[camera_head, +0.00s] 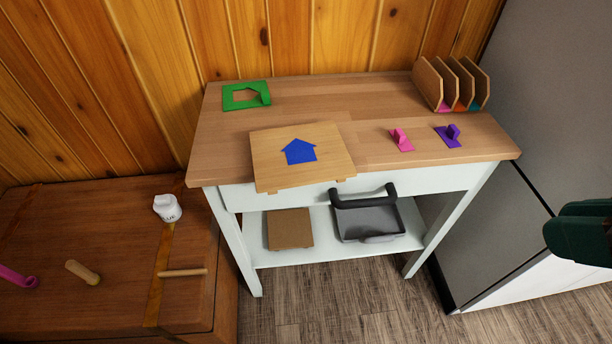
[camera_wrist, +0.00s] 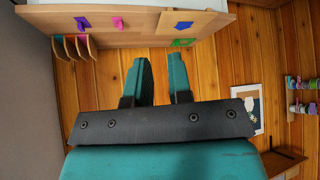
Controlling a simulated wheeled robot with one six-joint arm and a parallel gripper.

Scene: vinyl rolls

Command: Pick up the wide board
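A wide, light wooden board (camera_head: 325,165) with a blue house shape (camera_head: 299,151) on it lies at the front left of the table top, its front edge sticking out past the table. In the wrist view, which shows the table upside down, the board (camera_wrist: 200,22) is at the top right with the blue shape on it. My gripper (camera_wrist: 160,75) shows two teal fingers apart with nothing between them. In the head view, a dark green part of my arm is at the right edge, far from the board.
A green frame (camera_head: 246,95) lies behind the board. A pink piece (camera_head: 401,140) and a purple piece (camera_head: 448,136) sit to its right. A wooden rack (camera_head: 452,83) stands at the back right. A grey tray (camera_head: 370,222) and a brown board (camera_head: 290,229) are on the lower shelf.

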